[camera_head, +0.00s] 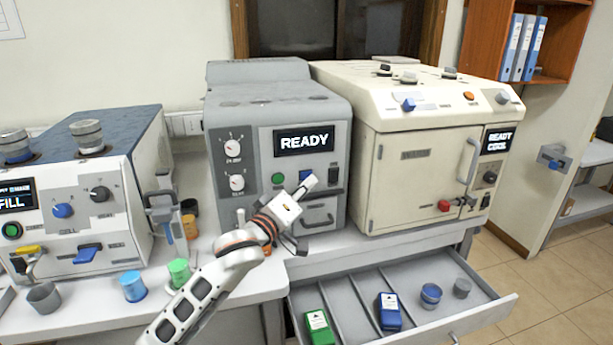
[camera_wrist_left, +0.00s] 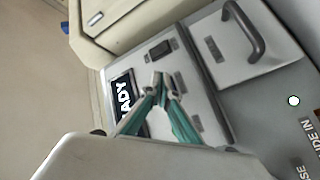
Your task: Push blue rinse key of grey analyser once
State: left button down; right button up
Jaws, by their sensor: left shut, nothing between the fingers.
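The grey analyser (camera_head: 253,92) stands at the middle of the bench, its display reading READY. The blue rinse key (camera_head: 304,174) shows on its front panel below the display, partly covered by my gripper. My left gripper (camera_head: 309,183) is shut and empty, its tips in front of the panel just below the blue key. I cannot tell whether they touch it. In the left wrist view the gripper (camera_wrist_left: 162,79) points at the panel beside the display (camera_wrist_left: 125,92), and the blue key is hidden there. My right gripper is not in view.
A green button (camera_head: 278,179) and two knobs sit left of the blue key; a dark switch is to its right. A cream machine (camera_head: 415,160) stands close on the right. An open drawer (camera_head: 478,318) juts out below. Cups (camera_head: 133,286) stand on the bench at left.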

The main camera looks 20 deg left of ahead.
pick_arm(q)
jog(key=shift+w+a, duration=0.15)
jog(key=shift+w, duration=0.1)
jog(key=shift+w+a+p, duration=0.25)
jog(key=shift+w+p, duration=0.1)
jog(key=shift+p, duration=0.15)
dwell(0.6)
jog(key=shift+s+d, duration=0.1)
jog(key=shift+s+d+p, duration=0.4)
jog(key=shift+s+p, duration=0.25)
dwell(0.3)
jog(key=s+d, duration=0.1)
jog(key=s, duration=0.1)
jog(key=s+d, duration=0.1)
jog(key=s, duration=0.1)
jog(key=shift+d, duration=0.4)
dwell(0.6)
